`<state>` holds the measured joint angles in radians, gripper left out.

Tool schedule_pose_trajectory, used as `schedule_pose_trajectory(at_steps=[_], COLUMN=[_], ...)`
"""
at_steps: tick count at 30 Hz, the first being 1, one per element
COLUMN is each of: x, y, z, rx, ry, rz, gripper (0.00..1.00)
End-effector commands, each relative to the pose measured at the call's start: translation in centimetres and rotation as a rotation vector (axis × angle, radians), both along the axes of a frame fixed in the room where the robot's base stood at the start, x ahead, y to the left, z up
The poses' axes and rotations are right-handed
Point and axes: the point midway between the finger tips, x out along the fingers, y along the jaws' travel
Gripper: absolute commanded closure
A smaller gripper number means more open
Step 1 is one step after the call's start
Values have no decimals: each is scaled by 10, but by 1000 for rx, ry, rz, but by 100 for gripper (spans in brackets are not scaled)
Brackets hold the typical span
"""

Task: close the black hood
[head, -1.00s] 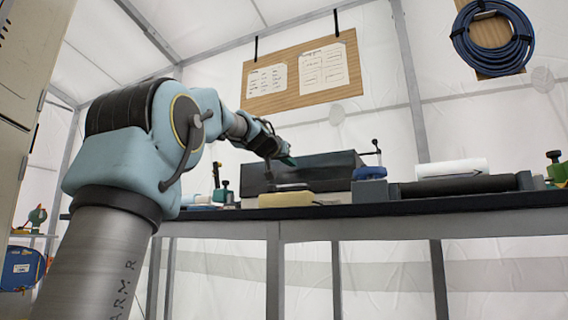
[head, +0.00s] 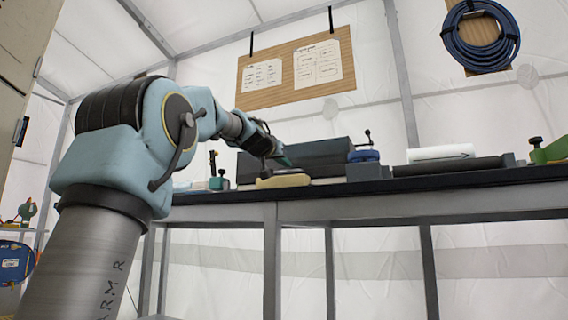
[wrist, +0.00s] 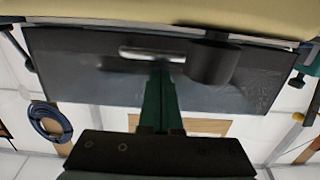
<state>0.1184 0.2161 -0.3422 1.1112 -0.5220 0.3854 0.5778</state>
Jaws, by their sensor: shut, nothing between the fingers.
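The black hood (head: 325,149) sits on the bench behind a pale yellow block. In the wrist view, which looks upside down, its dark front panel (wrist: 90,70) fills the upper middle and carries a silver bar handle (wrist: 150,54). My gripper (head: 284,161) is in front of the hood in the head view. In the wrist view, my gripper (wrist: 160,68) shows its green fingers shut together with nothing between them. The fingertips overlap the handle's edge in that picture; I cannot tell whether they touch it. The hood's hinge is hidden.
The pale yellow block (head: 283,181) lies at the bench's front edge, close below my gripper. A blue object (head: 363,156) and a dark roller (head: 440,171) stand to the right. A green-based clamp (head: 218,183) stands to the left. The bench top (head: 500,181) is crowded.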

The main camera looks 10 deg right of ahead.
Motion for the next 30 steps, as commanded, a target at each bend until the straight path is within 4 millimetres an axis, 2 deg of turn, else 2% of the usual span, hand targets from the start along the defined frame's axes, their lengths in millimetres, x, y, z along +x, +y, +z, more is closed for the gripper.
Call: schedule_pose_trajectory(at_steps=[5,18,24,30], x=[-8,-72,-85,-86], y=[7,54,64,65], z=[1,5,6,7], rx=[0,1,1,0], ry=[-1,-1,0,0], rz=[2,2,0,0], gripper=[100,100,100,100])
